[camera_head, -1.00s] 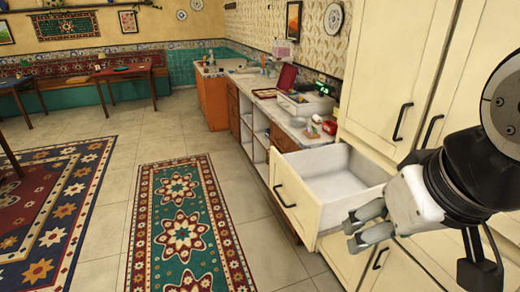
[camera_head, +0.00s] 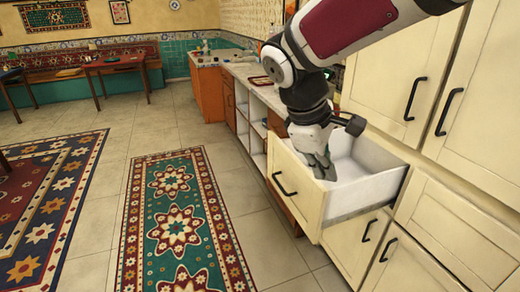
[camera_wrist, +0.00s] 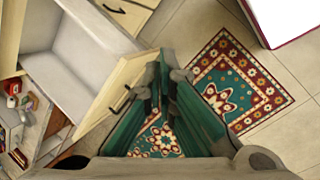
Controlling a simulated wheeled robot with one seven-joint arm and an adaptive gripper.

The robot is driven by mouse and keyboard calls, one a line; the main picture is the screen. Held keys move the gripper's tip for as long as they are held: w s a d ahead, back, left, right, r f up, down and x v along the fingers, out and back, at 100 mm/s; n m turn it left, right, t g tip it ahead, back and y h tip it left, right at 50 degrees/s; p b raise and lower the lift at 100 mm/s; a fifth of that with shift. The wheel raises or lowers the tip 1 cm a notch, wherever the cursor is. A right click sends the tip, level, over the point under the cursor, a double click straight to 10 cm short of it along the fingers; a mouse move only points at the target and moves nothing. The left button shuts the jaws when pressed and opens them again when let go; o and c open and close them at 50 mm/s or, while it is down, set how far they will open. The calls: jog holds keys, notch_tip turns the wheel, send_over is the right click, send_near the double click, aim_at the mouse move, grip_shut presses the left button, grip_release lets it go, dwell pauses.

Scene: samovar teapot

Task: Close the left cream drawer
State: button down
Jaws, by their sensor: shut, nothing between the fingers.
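The left cream drawer (camera_head: 288,190) stands open, pulled out from the cabinet, with a dark handle on its front and a white, empty-looking interior. My gripper (camera_head: 324,172) is shut and empty, pointing down near the top of the drawer's front panel. It hides part of that panel's top edge and the interior. In the wrist view, the drawer front (camera_wrist: 108,98) with its handle lies just left of my gripper (camera_wrist: 166,68), and the fingers show over the floor side. I cannot tell whether they touch the panel.
Closed cream doors (camera_head: 400,75) rise behind the drawer, and closed cream fronts (camera_head: 358,245) lie below it. A counter with open shelves (camera_head: 256,125) runs off to the back. A green and red runner rug (camera_head: 178,225) covers the free floor on the left.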

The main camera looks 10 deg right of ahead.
jog(key=w+a+f+n+h+b, duration=0.25)
jog(key=w+a+f+n, duration=0.25)
jog(key=w+f, duration=0.5)
jog(key=w+a+f+n+h+b, duration=0.2)
jog(key=w+a+f+n+b, duration=0.3)
jog(key=w+f, duration=0.5)
send_near(303, 207)
notch_tip(303, 207, down, 3)
jog(key=d, duration=0.2)
jog(key=shift+w+d+f+n+t, duration=0.1)
jog(key=shift+d+f+n+t, duration=0.2)
jog(key=shift+d, duration=0.35)
jog(key=shift+d+r, duration=0.1)
jog(key=shift+d, duration=0.05)
jog(key=w+d, duration=0.3)
jog(key=d, duration=0.8)
jog(key=w+d+b, duration=0.1)
jog(key=w+d, duration=0.2)
jog(key=d, duration=0.8)
jog(key=w+d+b, duration=0.1)
jog(key=w+d, duration=0.2)
jog(key=d, duration=0.8)
jog(key=shift+d, duration=0.1)
jog(key=shift+w+d, duration=0.15)
jog(key=shift+d, duration=0.55)
jog(key=shift+d+r, duration=0.1)
